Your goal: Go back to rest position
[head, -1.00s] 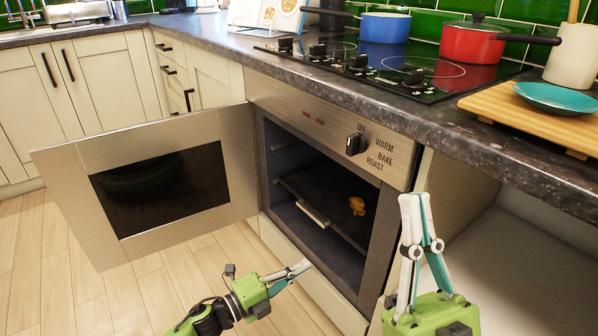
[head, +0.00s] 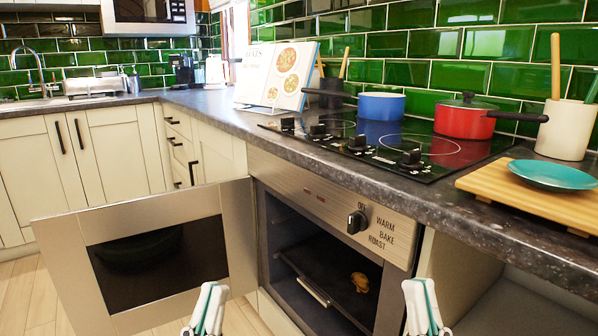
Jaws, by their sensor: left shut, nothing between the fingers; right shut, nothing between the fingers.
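My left gripper (head: 212,296) is shut and empty at the bottom of the head view, in front of the open oven door. My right gripper (head: 418,292) is shut and empty at the bottom, to the right of the oven opening. Both grippers point upward, and their lower parts are cut off by the picture's edge.
The oven door (head: 80,306) stands open to the left. A golden-brown food item (head: 360,282) lies on the tray inside the oven (head: 340,222). The worktop edge (head: 480,236) runs above, with a blue pot (head: 381,106), red pan (head: 462,121) and wooden board (head: 500,198).

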